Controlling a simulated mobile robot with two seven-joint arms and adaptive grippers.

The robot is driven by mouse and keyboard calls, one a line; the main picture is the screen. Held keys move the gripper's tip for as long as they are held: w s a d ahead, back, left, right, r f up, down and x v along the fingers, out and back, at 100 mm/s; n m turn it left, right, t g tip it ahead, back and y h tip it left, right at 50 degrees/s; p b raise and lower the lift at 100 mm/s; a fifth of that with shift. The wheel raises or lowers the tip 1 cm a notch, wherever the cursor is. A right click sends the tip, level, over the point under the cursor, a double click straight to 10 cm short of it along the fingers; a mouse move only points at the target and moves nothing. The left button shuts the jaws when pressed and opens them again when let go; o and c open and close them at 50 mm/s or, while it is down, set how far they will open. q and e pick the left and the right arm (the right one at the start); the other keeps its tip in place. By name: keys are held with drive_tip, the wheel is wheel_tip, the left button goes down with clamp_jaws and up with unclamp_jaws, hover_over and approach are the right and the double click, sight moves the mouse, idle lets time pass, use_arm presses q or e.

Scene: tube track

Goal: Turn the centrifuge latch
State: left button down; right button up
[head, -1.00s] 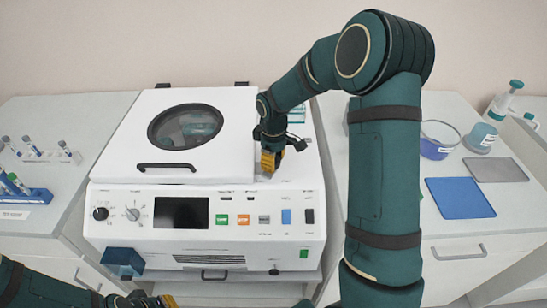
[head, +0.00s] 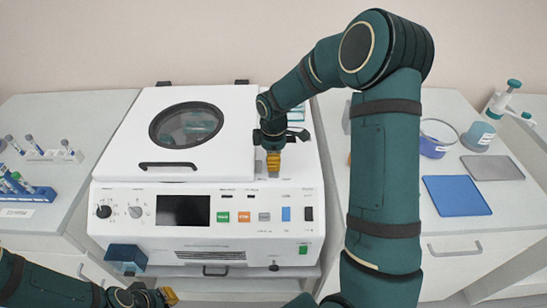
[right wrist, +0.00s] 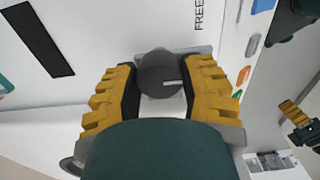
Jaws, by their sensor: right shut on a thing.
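The white centrifuge (head: 235,165) stands in the middle of the head view with its lid (head: 150,130) down. My right gripper (head: 273,163) points down at the top face, just right of the lid. In the right wrist view its yellow fingers stand on either side of the dark grey round latch knob (right wrist: 158,72), which has a light line on it. The gripper is shut on this latch. In the head view the fingers hide the latch. My left gripper (head: 152,298) is low at the left, in front of the centrifuge; its opening is unclear.
Tube racks (head: 25,190) stand on the left bench. On the right bench are a blue mat (head: 456,196), a grey mat (head: 492,168) and blue-liquid vessels (head: 478,135). A blue box (head: 126,257) is at the centrifuge's lower front left.

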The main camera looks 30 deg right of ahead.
drive_tip(key=o, duration=0.9)
drive_tip(key=shift+o, duration=0.2)
wheel_tip(320, 180, up, 12)
drive_tip(key=shift+s+f, duration=0.1)
idle(0.4)
